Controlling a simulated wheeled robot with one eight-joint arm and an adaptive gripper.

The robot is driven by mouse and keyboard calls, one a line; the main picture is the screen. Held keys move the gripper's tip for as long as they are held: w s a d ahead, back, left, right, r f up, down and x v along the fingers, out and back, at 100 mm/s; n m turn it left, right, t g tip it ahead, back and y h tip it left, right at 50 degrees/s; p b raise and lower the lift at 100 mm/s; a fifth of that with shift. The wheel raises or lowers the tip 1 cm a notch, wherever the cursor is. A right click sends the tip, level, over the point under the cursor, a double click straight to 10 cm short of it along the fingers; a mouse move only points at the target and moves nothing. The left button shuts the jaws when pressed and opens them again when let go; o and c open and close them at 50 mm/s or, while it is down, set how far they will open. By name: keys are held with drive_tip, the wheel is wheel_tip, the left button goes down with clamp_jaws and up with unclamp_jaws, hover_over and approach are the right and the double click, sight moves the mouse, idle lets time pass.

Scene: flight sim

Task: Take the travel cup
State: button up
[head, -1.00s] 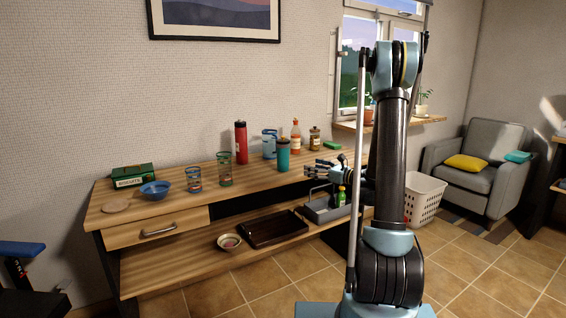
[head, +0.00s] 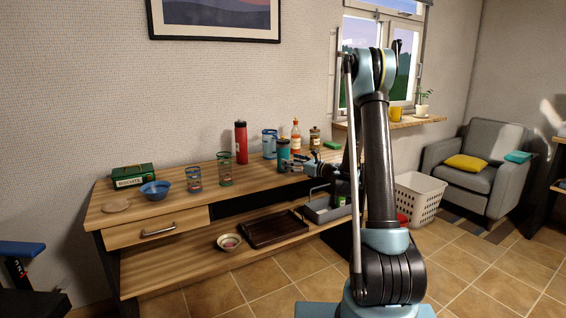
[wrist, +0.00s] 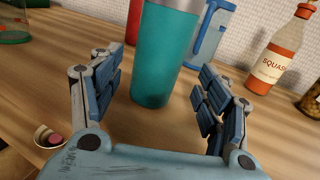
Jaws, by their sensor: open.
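The travel cup (wrist: 163,55) is teal with a silver rim band and stands upright on the wooden table. In the head view the cup (head: 283,152) is near the table's front edge, partly hidden by my gripper. My gripper (head: 291,165) is open. In the wrist view my gripper's fingers (wrist: 160,92) point at the cup, one on each side of its lower part, with gaps showing at both sides. The cup stands at or just beyond the fingertips; the exact depth is hard to tell.
Behind the cup stand a red flask (head: 241,142), a blue jug (head: 269,144), a squash bottle (wrist: 280,50) and a jar (head: 314,138). A tray (head: 275,228) and grey caddy (head: 325,212) sit on the lower shelf.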

drive_tip(key=x, duration=0.5)
drive_tip(key=shift+s+a, duration=0.1)
drive_tip(key=c, duration=1.5)
drive_tip(key=shift+r, duration=0.15)
